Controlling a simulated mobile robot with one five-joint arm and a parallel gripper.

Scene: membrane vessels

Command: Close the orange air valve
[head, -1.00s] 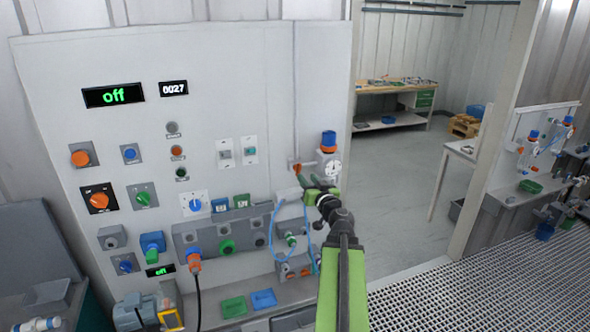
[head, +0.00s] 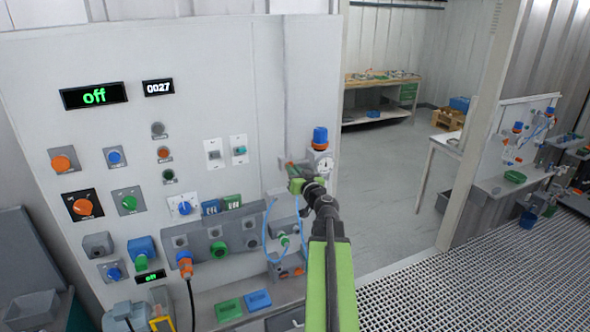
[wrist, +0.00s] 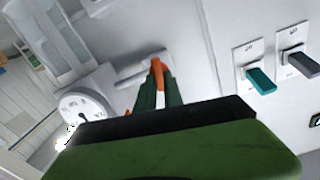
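The orange air valve handle (wrist: 157,66) is in the middle of the wrist view, on pipework fixed to the white panel. My gripper (wrist: 158,88) points at it, with its dark green fingers on either side of the orange handle and close together on it. A narrow pale gap shows between the fingers nearer the palm. In the head view my gripper (head: 292,170) is at the panel's right side and covers most of the valve.
A round pressure gauge (wrist: 85,108) sits close to the left of my fingers. A blue-topped regulator (head: 320,138) stands just right of the valve in the head view. Blue tubing (head: 266,232) hangs below. Teal (wrist: 260,80) and grey switches are to the right in the wrist view.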

